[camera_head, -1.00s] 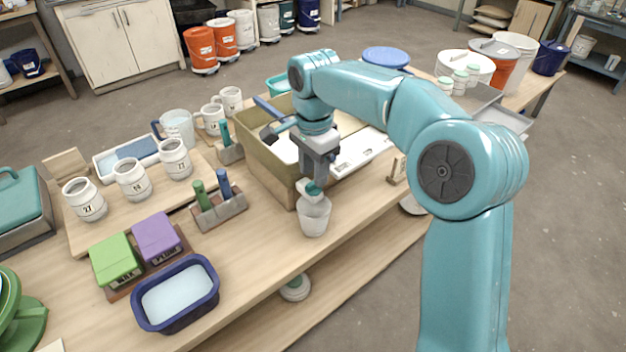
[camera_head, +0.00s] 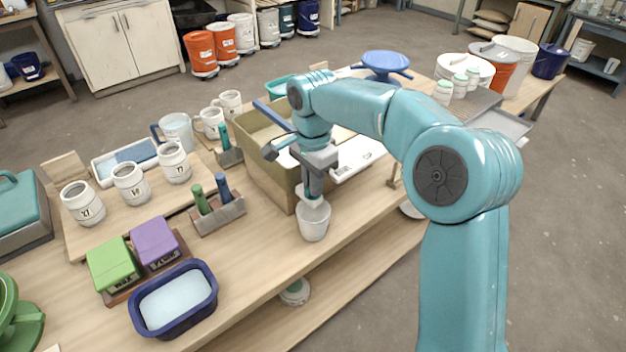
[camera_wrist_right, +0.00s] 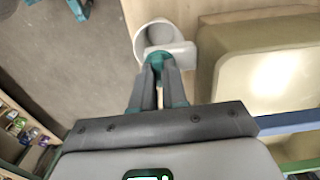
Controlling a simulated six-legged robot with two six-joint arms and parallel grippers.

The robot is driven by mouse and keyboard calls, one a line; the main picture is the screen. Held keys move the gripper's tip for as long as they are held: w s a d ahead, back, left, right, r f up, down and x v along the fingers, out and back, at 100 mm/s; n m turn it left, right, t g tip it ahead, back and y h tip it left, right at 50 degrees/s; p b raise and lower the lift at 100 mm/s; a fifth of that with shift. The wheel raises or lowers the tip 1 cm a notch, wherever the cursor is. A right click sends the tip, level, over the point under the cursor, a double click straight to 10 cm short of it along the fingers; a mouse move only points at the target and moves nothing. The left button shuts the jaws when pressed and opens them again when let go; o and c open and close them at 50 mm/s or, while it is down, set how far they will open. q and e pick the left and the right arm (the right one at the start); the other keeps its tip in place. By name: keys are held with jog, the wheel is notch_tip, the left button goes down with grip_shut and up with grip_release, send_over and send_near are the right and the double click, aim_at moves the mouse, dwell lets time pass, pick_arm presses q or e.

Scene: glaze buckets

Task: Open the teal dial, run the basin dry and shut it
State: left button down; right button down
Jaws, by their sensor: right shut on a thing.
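The basin is an olive-tan box (camera_head: 258,165) at the middle of the bench, with pale glaze inside, seen in the right wrist view (camera_wrist_right: 232,75). A teal dial (camera_wrist_right: 158,58) sits at its near end, above a pale spout (camera_wrist_right: 182,50). My right gripper (camera_wrist_right: 157,72) is shut on the teal dial, pointing down. In the head view the right gripper (camera_head: 312,192) hides the dial. A whitish cup (camera_head: 313,224) stands below the spout; whether liquid runs is too small to tell. My left gripper is not in view.
A blue tub (camera_head: 175,325), green block (camera_head: 112,265) and purple block (camera_head: 154,243) stand at the front left. Several labelled jars stand at the left. A holder (camera_head: 218,215) with two upright handles stands left of the cup. The bench front right of the tub is clear.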

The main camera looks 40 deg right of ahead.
jog(key=shift+r, duration=0.15)
jog(key=n+p, duration=0.1)
jog(key=n, duration=0.2)
jog(key=shift+r+p, duration=0.15)
jog(key=shift+p, duration=0.2)
jog(key=n+p, duration=0.1)
jog(key=n, duration=0.2)
jog(key=shift+w+n, duration=0.1)
jog(key=shift+n, duration=0.3)
jog(key=n+p, duration=0.2)
jog(key=n, duration=0.2)
jog(key=shift+n+p, duration=0.45)
jog(key=shift+n, duration=1.65)
jog(key=c, duration=1.2)
grip_release()
jog(key=shift+o, duration=0.2)
jog(key=shift+f, duration=0.25)
